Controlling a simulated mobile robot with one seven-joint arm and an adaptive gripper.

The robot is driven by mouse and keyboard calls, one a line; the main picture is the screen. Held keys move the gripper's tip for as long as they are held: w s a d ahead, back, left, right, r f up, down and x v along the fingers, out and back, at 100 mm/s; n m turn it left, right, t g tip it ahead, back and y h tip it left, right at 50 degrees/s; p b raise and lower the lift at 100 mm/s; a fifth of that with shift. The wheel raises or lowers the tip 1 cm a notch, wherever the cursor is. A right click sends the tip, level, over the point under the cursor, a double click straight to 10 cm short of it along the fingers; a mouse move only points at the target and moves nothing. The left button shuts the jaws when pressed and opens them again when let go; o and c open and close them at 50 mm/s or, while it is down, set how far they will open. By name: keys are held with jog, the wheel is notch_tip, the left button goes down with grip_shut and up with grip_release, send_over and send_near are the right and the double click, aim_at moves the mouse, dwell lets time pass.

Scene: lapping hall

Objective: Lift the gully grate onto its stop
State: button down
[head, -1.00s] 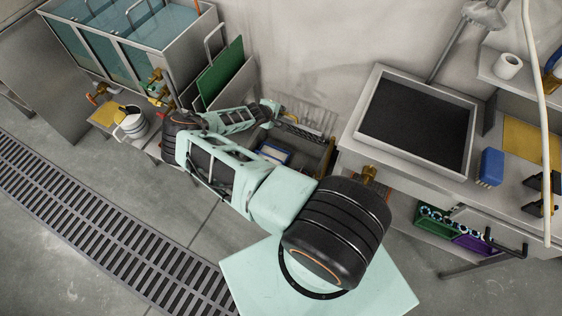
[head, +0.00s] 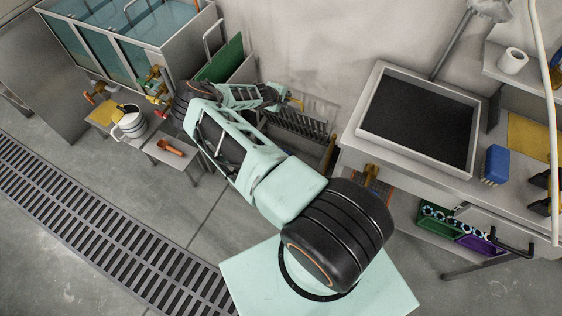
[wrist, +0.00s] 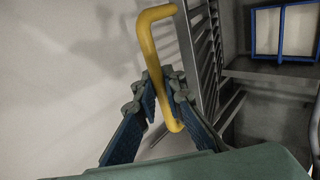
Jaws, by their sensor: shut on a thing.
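The gully grate (head: 295,124), a grey barred panel, stands steeply tilted near the pale wall in the head view. In the wrist view its bars (wrist: 206,65) run up just right of my fingers. A yellow bent-rod handle (wrist: 150,45) lies between the fingers of my gripper (wrist: 157,92), which is shut on it. In the head view only a bit of the yellow handle (head: 297,102) shows, beside my gripper (head: 272,100). I cannot make out the stop, nor whether the grate touches it.
A blue-framed box with pale panels (wrist: 283,32) sits right of the grate in the wrist view. A bench with a dark-bottomed tray (head: 418,120) stands to the right. Glass-sided tanks (head: 125,45), a white jug (head: 131,125) and an orange-brown tool (head: 170,147) are left.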

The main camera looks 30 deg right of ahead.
jog(key=shift+w+d+r, duration=0.35)
jog(key=shift+w+d, duration=0.1)
jog(key=shift+d, duration=0.2)
jog(key=shift+w+d+b, duration=0.3)
jog(key=shift+d+b, duration=0.1)
jog(key=shift+b, duration=0.2)
jog(key=shift+w+d+r+b, duration=0.35)
jog(key=shift+w+d+b, duration=0.25)
jog(key=shift+d, duration=0.3)
jog(key=shift+w+d+r+b, duration=0.3)
jog(key=shift+w+d+b, duration=0.15)
jog(key=shift+w+d, duration=0.3)
jog(key=shift+s+d, duration=0.1)
jog(key=shift+d, duration=0.05)
jog(key=c, duration=1.2)
grip_release()
jog(key=shift+o, duration=0.2)
